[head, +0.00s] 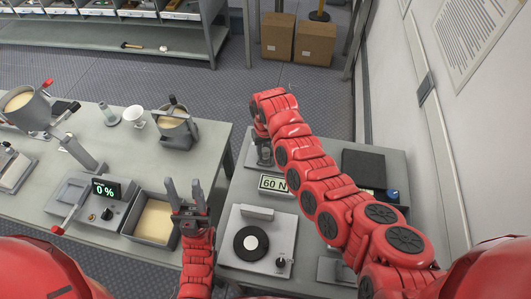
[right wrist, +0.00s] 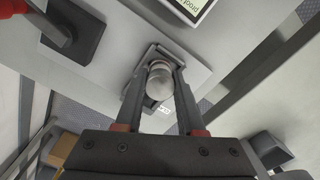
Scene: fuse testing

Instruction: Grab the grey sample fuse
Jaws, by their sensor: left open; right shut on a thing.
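The grey sample fuse (right wrist: 159,82) is a short metallic cylinder with a rounded end, seen in the right wrist view. My right gripper (right wrist: 158,76) is shut on it, one finger on each side. The fuse sits at a dark bracket on a light grey plate (right wrist: 188,58); I cannot tell whether it is still seated there. My left gripper (head: 184,190) is open and empty, pointing up beside the sand-coloured tray (head: 152,222).
The right table holds a "60 N" display (head: 274,185), a plate with a black disc (head: 251,244) and a dark pad (head: 364,171). The left table holds a "0 %" device (head: 100,200) and several metal pots. A wall stands close on the right.

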